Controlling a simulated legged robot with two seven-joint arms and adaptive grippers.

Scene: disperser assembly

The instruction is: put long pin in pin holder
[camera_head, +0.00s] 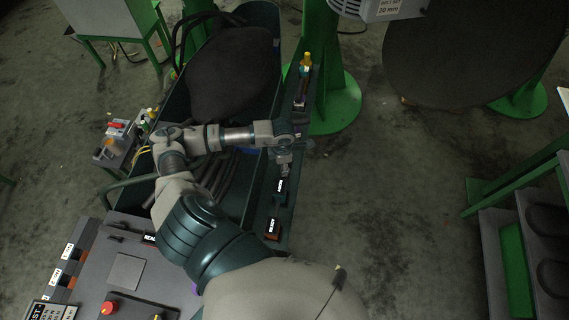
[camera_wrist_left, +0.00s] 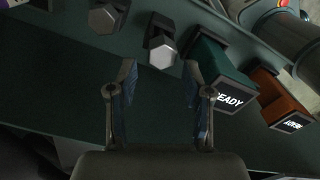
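My left gripper (camera_head: 288,147) is over the dark green ledge in the head view. In the left wrist view, my left gripper (camera_wrist_left: 160,78) is open with nothing between its fingers. A grey hex-headed pin (camera_wrist_left: 162,54) is just beyond the fingertips, roughly centred between them; I cannot tell if they touch. A second hex-headed pin (camera_wrist_left: 103,18) is up and left. I cannot tell which is the long pin. A green block (camera_wrist_left: 222,78) with a READY label and an orange block (camera_wrist_left: 283,103) are to the right. I cannot identify the pin holder. My right gripper is not in view.
A black rounded mass (camera_head: 235,75) lies in the dark green trough beside the ledge. A yellow-topped part (camera_head: 306,62) stands at the ledge's far end. A green post base (camera_head: 335,105) is close to the right. A grey panel with a red button (camera_head: 109,307) is lower left.

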